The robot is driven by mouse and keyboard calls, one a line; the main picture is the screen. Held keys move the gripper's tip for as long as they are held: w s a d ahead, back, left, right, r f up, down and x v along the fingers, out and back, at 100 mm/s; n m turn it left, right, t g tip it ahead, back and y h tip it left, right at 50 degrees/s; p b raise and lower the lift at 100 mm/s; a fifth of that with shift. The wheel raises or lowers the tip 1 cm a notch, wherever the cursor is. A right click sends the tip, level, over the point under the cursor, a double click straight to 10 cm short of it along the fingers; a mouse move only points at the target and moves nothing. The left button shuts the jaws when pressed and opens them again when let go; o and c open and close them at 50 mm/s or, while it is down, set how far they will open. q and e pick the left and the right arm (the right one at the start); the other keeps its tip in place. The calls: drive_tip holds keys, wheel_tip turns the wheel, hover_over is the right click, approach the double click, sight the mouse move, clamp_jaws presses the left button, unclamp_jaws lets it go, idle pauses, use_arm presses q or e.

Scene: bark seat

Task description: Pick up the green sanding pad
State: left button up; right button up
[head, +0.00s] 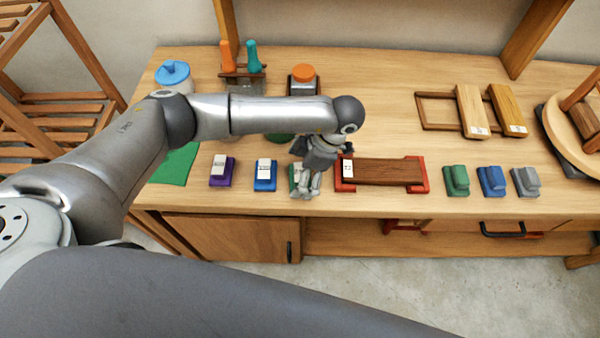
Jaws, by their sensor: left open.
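A green pad with a white top (293,174) lies on the workbench at the end of a row with a purple one and a blue one. My left gripper (306,190) points down right over and beside this green pad and hides much of it. The gripper is open; whether its fingers touch the pad cannot be told. Another green block (457,182), with a raised grip, sits farther right on the bench, clear of the gripper. My right gripper is not in view.
Purple (221,172) and blue (265,175) pads lie left of the gripper. A dark board in a red holder (418,176) stands close on its right. Blue (491,182) and grey (525,182) blocks lie farther right. The bench middle behind the board is clear.

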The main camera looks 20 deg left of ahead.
use_arm(q)
drive_tip(key=c, duration=1.1)
drive_tip(key=shift+w+r, duration=0.1)
drive_tip(key=shift+r, duration=0.55)
drive_tip(key=shift+s+d+r+b, duration=0.85)
drive_tip(key=shift+s+d+r, duration=0.85)
drive_tip(key=shift+r, duration=0.25)
drive_tip(key=shift+s+d+r+b, duration=0.85)
drive_tip(key=shift+s+d+r, duration=0.85)
drive_tip(key=shift+r, duration=0.25)
drive_tip(key=shift+s+d+r+b, duration=0.85)
drive_tip(key=shift+s+d+r, duration=0.8)
drive_tip(key=shift+r, duration=0.3)
drive_tip(key=shift+w, duration=0.1)
